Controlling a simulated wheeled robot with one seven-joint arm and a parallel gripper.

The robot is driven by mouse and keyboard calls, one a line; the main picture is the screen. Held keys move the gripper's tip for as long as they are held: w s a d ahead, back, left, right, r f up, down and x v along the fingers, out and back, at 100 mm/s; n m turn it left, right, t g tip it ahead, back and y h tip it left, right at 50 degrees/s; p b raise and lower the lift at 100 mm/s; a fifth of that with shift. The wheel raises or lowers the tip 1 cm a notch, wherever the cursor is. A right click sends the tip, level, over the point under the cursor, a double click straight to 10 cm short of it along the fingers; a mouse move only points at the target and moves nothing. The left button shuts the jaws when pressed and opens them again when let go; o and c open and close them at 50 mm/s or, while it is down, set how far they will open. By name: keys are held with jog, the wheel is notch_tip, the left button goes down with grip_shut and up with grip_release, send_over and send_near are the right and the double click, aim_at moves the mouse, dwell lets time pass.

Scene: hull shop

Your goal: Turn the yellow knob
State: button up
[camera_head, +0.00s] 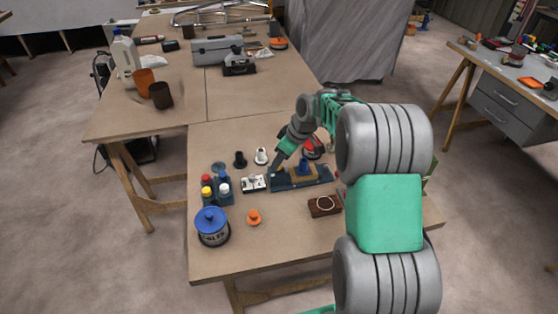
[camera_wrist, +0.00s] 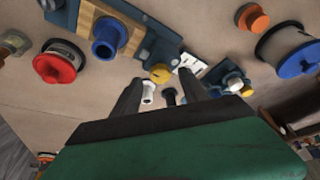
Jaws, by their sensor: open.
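The yellow knob (camera_wrist: 160,73) shows in the wrist view at one end of a dark blue board (camera_wrist: 150,32). My gripper (camera_wrist: 159,80) is open, with its two dark fingers apart and the knob in the picture between their tips. I cannot tell whether either finger touches it. In the head view my gripper (camera_head: 276,166) is over the left end of the board (camera_head: 300,184), and I cannot make out the knob there. The board also carries a wooden block with a blue round fitting (camera_wrist: 108,38).
A white switch block (camera_head: 253,183) lies just left of the board. Black (camera_head: 240,159) and white (camera_head: 261,156) pegs stand behind. A red-topped spool (camera_wrist: 58,63) stands near the board.

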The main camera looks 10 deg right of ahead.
jog(key=shift+x, duration=1.05)
grip_shut()
